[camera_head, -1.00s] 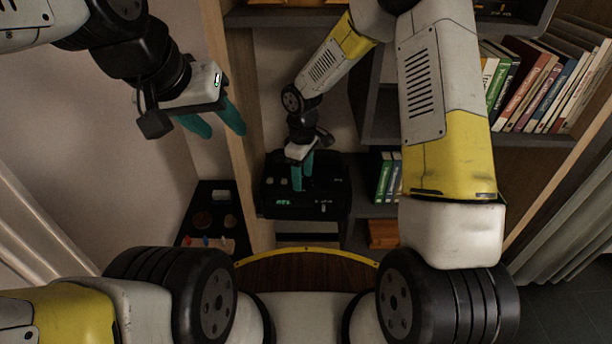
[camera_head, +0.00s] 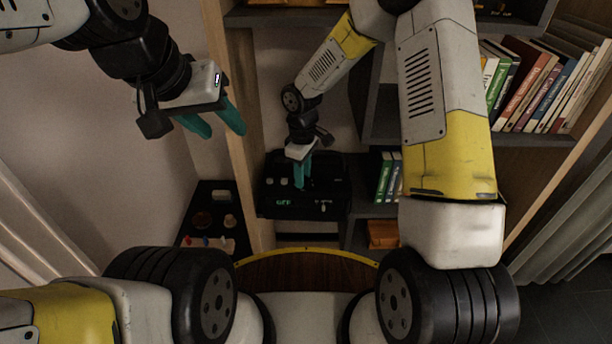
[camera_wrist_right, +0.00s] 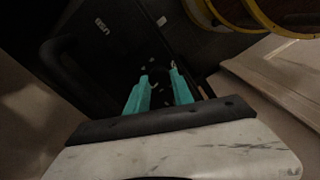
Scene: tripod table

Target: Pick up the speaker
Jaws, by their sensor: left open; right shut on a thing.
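The speaker (camera_head: 330,185) is a black box with small green lettering and knobs on its face, below the middle of the head view. My right gripper (camera_head: 302,174) is at its upper part, with its teal fingers shut on the speaker. In the right wrist view, the fingers (camera_wrist_right: 160,88) reach against the dark speaker body (camera_wrist_right: 115,55), which bears a small "USB" label. The exact part between the fingertips is too dark to make out. My left gripper (camera_head: 220,126) is open and empty, up and to the left, apart from the speaker.
A wooden post (camera_head: 238,120) stands between my left gripper and the speaker. A black tray (camera_head: 213,210) with small round items is left of the speaker. Shelves with green books (camera_head: 388,177) and an orange box (camera_head: 382,234) are right. A round yellow-edged wooden table (camera_head: 305,271) is in front.

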